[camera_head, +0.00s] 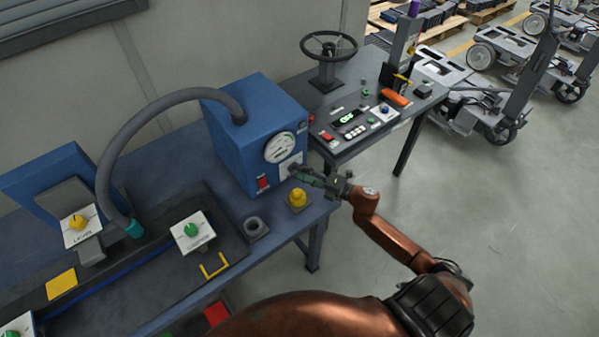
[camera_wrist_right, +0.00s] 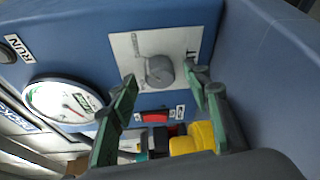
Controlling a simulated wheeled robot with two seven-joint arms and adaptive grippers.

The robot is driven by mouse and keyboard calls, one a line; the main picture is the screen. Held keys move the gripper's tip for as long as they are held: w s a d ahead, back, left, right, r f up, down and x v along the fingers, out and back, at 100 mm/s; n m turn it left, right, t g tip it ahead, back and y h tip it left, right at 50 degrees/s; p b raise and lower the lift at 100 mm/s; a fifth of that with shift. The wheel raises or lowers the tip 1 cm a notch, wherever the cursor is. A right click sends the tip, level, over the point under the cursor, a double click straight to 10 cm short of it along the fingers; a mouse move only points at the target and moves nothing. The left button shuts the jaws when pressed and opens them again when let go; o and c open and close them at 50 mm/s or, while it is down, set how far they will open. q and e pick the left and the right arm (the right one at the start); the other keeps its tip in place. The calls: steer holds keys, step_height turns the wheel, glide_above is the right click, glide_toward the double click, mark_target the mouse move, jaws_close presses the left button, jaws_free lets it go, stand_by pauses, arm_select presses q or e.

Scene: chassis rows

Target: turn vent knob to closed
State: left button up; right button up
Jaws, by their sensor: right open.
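The vent knob (camera_wrist_right: 159,71) is a round grey knob on a white plate (camera_wrist_right: 135,45) on the blue machine box. Its label is partly hidden by a finger in the right wrist view. In the head view the plate (camera_head: 291,165) shows below the gauge, and my right gripper (camera_head: 304,174) is in front of it. In the right wrist view my right gripper (camera_wrist_right: 160,77) is open, with one green finger on each side of the knob. Whether the fingertips touch the knob cannot be told. My left gripper is not in view.
A round gauge (camera_head: 280,148) and a red switch (camera_head: 263,182) are on the same box. A yellow knob (camera_head: 298,198) stands just below the gripper. A side table (camera_head: 342,90) with a handwheel (camera_head: 329,46) stands behind. Open floor lies to the right.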

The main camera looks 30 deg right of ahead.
steer(key=v, duration=1.1)
steer(key=shift+s+d, duration=0.1)
steer(key=shift+s, duration=0.1)
